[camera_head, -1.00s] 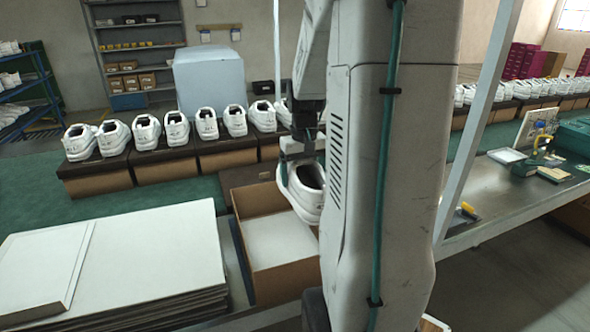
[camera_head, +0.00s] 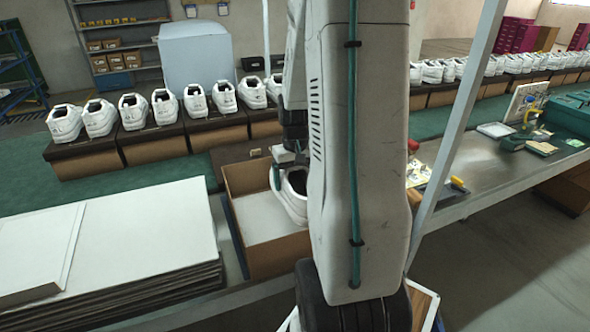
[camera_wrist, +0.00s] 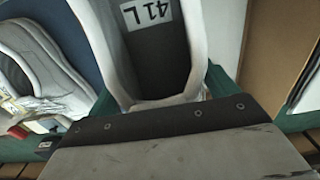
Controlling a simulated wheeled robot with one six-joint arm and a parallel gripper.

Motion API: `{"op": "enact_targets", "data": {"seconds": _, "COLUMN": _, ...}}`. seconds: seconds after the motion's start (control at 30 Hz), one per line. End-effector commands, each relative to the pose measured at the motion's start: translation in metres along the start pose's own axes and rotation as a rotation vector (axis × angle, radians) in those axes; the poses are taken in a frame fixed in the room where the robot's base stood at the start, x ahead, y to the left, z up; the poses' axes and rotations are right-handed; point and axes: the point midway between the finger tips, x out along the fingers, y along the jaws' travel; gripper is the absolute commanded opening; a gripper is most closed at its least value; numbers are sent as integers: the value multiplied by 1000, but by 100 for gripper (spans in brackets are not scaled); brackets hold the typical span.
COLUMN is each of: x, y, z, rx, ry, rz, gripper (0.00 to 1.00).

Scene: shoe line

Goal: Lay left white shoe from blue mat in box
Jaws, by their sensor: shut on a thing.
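My gripper (camera_head: 290,157) is shut on a white shoe (camera_head: 293,203), with its heel end up and its toe pointing down. The shoe hangs at the right part of the open cardboard box (camera_head: 234,200). I cannot tell whether it touches the box. My arm hides the box's right side. In the wrist view the held shoe (camera_wrist: 197,45) shows a "41 L" label inside, between the green fingers of my gripper (camera_wrist: 160,100). The box's pale inside and brown wall (camera_wrist: 270,50) are at the right. A blue surface (camera_wrist: 75,30), possibly the mat, shows behind another white shoe (camera_wrist: 35,55).
A stack of white-topped sheets (camera_head: 150,235) lies left of the box. A row of white shoes (camera_head: 163,106) stands on dark-topped boxes behind. A workbench (camera_head: 470,170) with tools and trays extends at the right. A slanted pale post (camera_head: 455,130) rises beside my arm.

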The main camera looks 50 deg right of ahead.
Motion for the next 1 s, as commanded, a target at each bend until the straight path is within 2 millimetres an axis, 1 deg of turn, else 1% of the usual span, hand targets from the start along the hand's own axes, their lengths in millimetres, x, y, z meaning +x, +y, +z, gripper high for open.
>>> {"op": "enact_targets", "data": {"seconds": 0.3, "x": 33, "y": 0, "z": 1, "rx": 0, "ry": -3, "rz": -1, "gripper": 52}}
{"op": "enact_targets", "data": {"seconds": 0.5, "x": 50, "y": 0, "z": 0, "rx": 0, "ry": -2, "rz": 0, "gripper": 52}}
{"op": "enact_targets", "data": {"seconds": 0.73, "x": 60, "y": 0, "z": 0, "rx": 0, "ry": -1, "rz": 0, "gripper": 52}}
{"op": "enact_targets", "data": {"seconds": 1.0, "x": 62, "y": 0, "z": 0, "rx": 0, "ry": 0, "rz": 0, "gripper": 52}}
